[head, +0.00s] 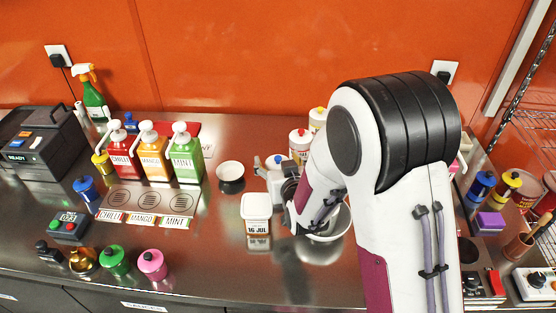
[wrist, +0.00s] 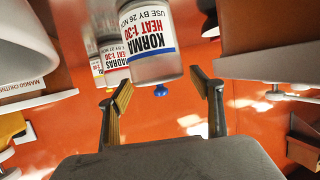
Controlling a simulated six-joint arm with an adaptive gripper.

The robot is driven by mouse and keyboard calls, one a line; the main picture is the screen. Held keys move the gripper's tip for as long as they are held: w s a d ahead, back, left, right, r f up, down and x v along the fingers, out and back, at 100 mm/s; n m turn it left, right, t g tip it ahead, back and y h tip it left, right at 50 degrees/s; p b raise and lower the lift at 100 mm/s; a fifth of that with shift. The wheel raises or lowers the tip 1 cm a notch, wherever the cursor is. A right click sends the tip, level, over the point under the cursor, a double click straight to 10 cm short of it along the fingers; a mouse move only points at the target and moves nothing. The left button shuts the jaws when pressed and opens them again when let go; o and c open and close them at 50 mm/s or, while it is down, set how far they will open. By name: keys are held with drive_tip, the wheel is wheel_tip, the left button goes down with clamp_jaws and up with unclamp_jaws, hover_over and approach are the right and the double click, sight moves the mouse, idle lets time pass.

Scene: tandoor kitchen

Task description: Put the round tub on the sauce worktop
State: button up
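A round white tub (wrist: 152,45) with a blue knob and a KORMA label shows upside down in the wrist view, just beyond my fingertips. In the head view a blue-knobbed tub (head: 277,162) stands by my gripper, partly hidden; it appears to be the same one. My gripper (wrist: 163,88) is open, its two yellow-padded fingers wide apart with nothing held between them. The steel sauce worktop (head: 205,235) is at the left, with chilli, mango and mint bottles at its back and a label on its front that is too small to read surely.
A white tub (head: 256,206) marked 16 JUL and a small bowl (head: 230,172) stand left of my gripper. A white bowl (head: 335,222) lies under my arm. Other tubs (head: 300,142) stand behind. Pink (head: 152,262) and green pots sit near the front edge. Bare steel lies between.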

drive_tip(key=shift+r, duration=0.15)
drive_tip(key=v, duration=0.7)
drive_tip(key=shift+s+d, duration=0.15)
drive_tip(key=shift+s, duration=0.05)
idle(0.4)
idle(0.7)
drive_tip(key=s+d+r+m+g+h, duration=0.2)
drive_tip(key=s+d+r+g, duration=0.2)
drive_tip(key=s+d+r, duration=0.7)
drive_tip(key=s+d+g, duration=0.1)
drive_tip(key=s+d, duration=0.2)
drive_tip(key=s, duration=0.3)
drive_tip(key=s+d+m+g+h, duration=0.1)
drive_tip(key=s+d, duration=0.2)
drive_tip(key=s, duration=0.4)
drive_tip(key=s+d+g+h, duration=0.1)
drive_tip(key=s+d, duration=0.1)
drive_tip(key=s, duration=0.4)
drive_tip(key=shift+s+d+r+g, duration=0.2)
drive_tip(key=shift+d+r+g, duration=0.15)
drive_tip(key=shift+d+g, duration=0.05)
drive_tip(key=shift+o, duration=0.4)
